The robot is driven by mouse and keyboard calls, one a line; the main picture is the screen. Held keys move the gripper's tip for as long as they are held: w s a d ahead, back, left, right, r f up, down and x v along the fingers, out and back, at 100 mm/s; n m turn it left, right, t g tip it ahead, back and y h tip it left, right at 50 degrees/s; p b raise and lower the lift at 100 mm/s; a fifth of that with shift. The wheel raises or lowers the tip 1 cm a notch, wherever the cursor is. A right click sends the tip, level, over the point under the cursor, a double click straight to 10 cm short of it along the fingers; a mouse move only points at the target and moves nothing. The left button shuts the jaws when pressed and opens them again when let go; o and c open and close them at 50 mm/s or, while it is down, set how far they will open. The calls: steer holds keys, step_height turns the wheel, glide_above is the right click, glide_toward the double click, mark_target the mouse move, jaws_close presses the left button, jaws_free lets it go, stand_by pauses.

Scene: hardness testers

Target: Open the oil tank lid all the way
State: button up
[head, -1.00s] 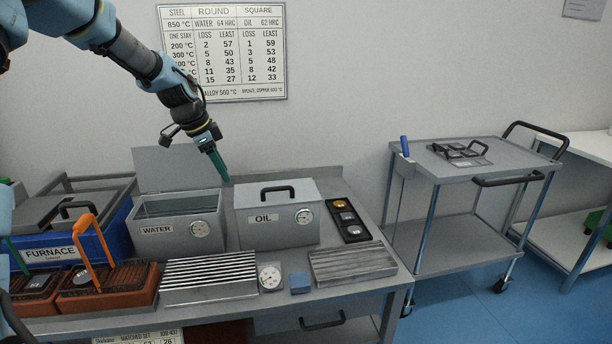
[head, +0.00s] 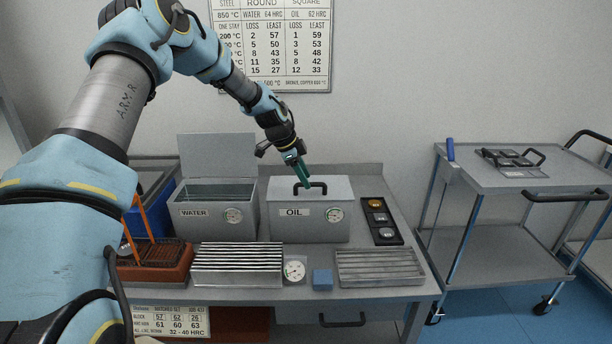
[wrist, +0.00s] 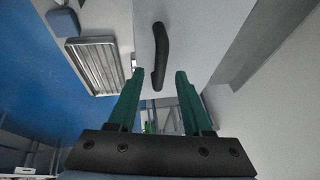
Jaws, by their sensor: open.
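The oil tank (head: 309,225) is a grey metal box with an OIL label and a round dial on its front. Its grey lid (head: 336,189) is shut, with a black bar handle (head: 310,187) on top. My gripper (head: 305,183), with green fingers, hangs over the lid close to the handle. In the wrist view my gripper (wrist: 158,72) is open and empty, with the handle (wrist: 160,56) ahead of and between the fingertips. The lid (wrist: 193,30) also shows there. I cannot tell whether a finger touches the handle.
The water tank (head: 213,217) stands left of the oil tank with its lid (head: 216,155) raised. A black tray (head: 379,219) lies to the right. Ribbed racks (head: 237,266), a dial gauge (head: 294,270) and a blue block (head: 322,278) sit in front. A cart (head: 520,179) stands farther right.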

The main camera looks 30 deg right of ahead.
steer(key=shift+d+f, duration=0.2)
steer(key=shift+f, duration=0.25)
jaws_close()
stand_by(1.2)
